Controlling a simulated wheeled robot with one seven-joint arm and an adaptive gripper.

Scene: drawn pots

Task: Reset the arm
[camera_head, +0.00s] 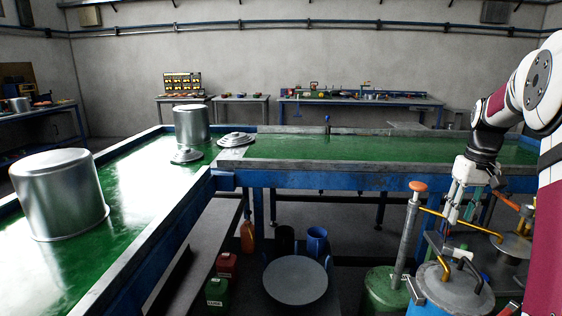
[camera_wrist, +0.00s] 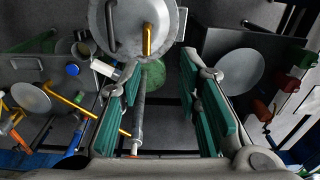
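My gripper (camera_head: 460,217) hangs at the right in the head view, pointing down, above and beside a lidded pot (camera_head: 450,288) with a dark handle and a yellow handle. In the wrist view my gripper (camera_wrist: 160,75) has its two green-padded fingers well apart with nothing held between them. The pot's round lid (camera_wrist: 130,25) shows beyond the fingertips at the top of that view. A grey rod with an orange knob (camera_head: 418,186) stands close to the left of the gripper in the head view.
Large metal pots (camera_head: 60,195) (camera_head: 191,124) and loose lids (camera_head: 236,139) (camera_head: 187,156) are on the green-topped bench (camera_head: 125,205). A round grey plate (camera_head: 295,279), red container (camera_head: 227,264) and blue container (camera_head: 316,241) are low down. Yellow bars (camera_head: 452,220) cross near my gripper.

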